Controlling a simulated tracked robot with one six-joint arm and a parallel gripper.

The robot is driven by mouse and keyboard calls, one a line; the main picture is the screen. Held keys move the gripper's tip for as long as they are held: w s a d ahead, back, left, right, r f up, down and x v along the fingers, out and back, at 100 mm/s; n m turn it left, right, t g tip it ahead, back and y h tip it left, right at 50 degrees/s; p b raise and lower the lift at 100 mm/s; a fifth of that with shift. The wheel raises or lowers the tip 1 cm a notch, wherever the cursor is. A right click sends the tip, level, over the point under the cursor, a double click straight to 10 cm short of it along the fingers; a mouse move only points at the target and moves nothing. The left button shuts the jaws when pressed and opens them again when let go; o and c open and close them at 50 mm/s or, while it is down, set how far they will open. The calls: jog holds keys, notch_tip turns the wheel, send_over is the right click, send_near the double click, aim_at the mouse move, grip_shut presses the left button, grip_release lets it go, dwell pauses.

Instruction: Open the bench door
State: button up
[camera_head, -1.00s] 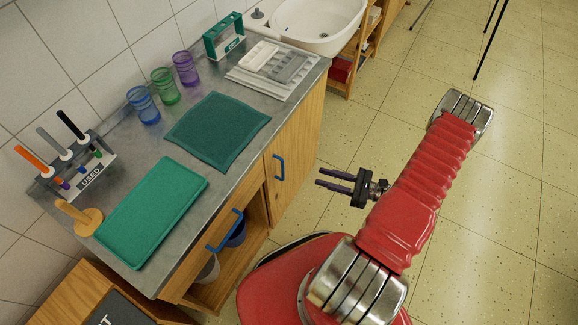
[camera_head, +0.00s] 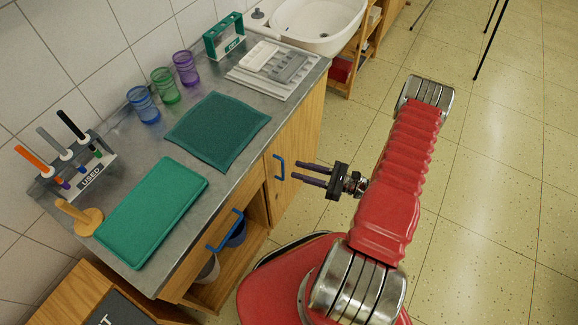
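The bench door (camera_head: 299,147) is a wooden panel on the front of the bench, at the right end, and looks closed. Its blue handle (camera_head: 279,167) is an upright bar near the door's left edge. My gripper (camera_head: 312,174) has two dark fingers, spread apart with nothing between them. They point left at the handle, with a gap in the picture between the fingertips and the bar. I cannot tell the exact depth between them.
The metal benchtop (camera_head: 150,150) carries a green board (camera_head: 152,211), cups and brushes.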

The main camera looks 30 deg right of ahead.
jog(key=shift+x, duration=2.7)
grip_shut()
jog(key=shift+d, duration=0.1)
jog(key=shift+d, duration=0.1)
